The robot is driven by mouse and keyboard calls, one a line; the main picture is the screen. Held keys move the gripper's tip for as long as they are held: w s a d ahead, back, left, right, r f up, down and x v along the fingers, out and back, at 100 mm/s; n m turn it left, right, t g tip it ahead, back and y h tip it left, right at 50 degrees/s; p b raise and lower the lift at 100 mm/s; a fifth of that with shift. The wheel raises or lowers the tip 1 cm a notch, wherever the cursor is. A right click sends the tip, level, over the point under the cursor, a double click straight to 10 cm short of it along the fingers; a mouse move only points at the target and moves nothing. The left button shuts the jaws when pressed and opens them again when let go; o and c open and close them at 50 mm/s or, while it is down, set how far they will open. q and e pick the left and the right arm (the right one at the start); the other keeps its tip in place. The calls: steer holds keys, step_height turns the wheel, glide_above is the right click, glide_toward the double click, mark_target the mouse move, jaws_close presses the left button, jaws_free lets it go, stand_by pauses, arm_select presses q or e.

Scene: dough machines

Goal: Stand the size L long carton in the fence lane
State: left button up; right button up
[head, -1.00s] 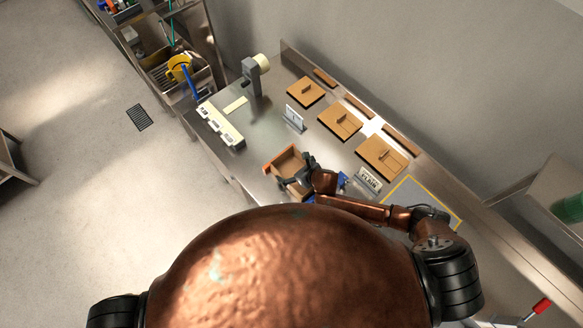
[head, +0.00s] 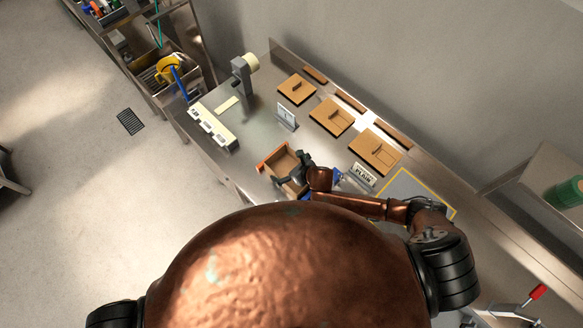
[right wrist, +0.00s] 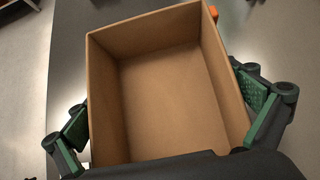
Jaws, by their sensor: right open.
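An open-topped brown carton (head: 280,162) stands on the steel counter, and I cannot read a size on it. My right gripper (head: 303,165) is at its right side in the head view. In the right wrist view the carton (right wrist: 165,95) lies between the two open fingers, one outside each side wall. Its inside is empty. An orange piece (head: 261,168) shows at the carton's left corner; most of it is hidden, and I cannot tell whether it belongs to a fence. My left gripper is not in view.
Three flat brown cardboard pieces (head: 332,117) lie in a row along the wall. A PLAIN sign (head: 363,174), a small white sign (head: 287,117), a white labelled block (head: 212,127) and a grey post device (head: 243,75) stand around. A yellow-edged grey mat (head: 408,186) lies right.

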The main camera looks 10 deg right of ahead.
steer(key=v, duration=1.1)
steer(key=shift+s+d+r, duration=0.1)
steer(key=shift+s, duration=0.05)
